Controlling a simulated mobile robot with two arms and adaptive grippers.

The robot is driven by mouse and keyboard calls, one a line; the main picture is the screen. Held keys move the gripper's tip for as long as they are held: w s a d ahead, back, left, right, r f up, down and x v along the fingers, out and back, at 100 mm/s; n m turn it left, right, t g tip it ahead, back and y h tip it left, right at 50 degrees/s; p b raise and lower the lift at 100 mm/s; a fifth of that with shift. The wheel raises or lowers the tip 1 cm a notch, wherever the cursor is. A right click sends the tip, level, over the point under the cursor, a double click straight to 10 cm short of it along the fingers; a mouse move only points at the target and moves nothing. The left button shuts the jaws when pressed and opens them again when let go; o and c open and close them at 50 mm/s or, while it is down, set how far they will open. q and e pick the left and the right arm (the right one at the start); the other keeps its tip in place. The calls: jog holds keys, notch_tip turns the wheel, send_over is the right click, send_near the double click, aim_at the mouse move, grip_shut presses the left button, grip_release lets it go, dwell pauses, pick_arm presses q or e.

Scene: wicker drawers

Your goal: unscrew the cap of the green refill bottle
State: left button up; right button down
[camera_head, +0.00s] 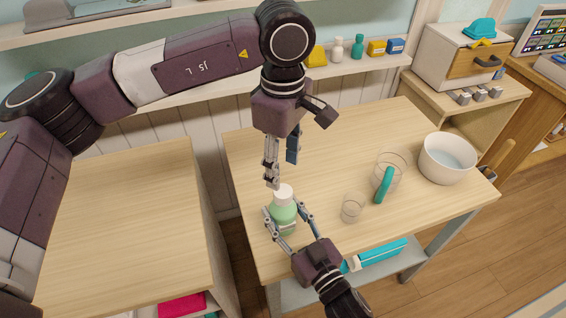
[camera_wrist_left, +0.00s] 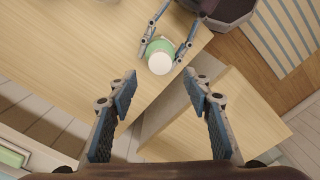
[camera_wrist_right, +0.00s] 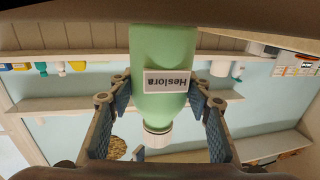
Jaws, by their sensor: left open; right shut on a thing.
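The green refill bottle (camera_head: 284,218) has a white cap (camera_head: 283,192) on its top and a white label that reads "Heslora" in the right wrist view (camera_wrist_right: 167,81). My right gripper (camera_head: 287,210) is shut on the bottle's body, one finger on each side. I cannot tell whether the bottle's base touches the table. My left gripper (camera_head: 281,168) is open and empty, pointing down a little above the cap. In the left wrist view the cap (camera_wrist_left: 159,64) shows beyond the gap between my open fingers (camera_wrist_left: 159,82).
On the light wooden table (camera_head: 330,140), a small glass (camera_head: 352,208), a glass pitcher with a teal handle (camera_head: 385,185) and a white bowl (camera_head: 447,160) stand right of the bottle. A second wooden top (camera_head: 130,225) lies left across a gap. The table's back middle is clear.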

aim_at(283, 191)
pick_arm(q)
jog(key=m, duration=1.2)
jog(key=shift+m, duration=0.3)
jog(key=shift+f, duration=0.5)
notch_tip(283, 191, down, 7)
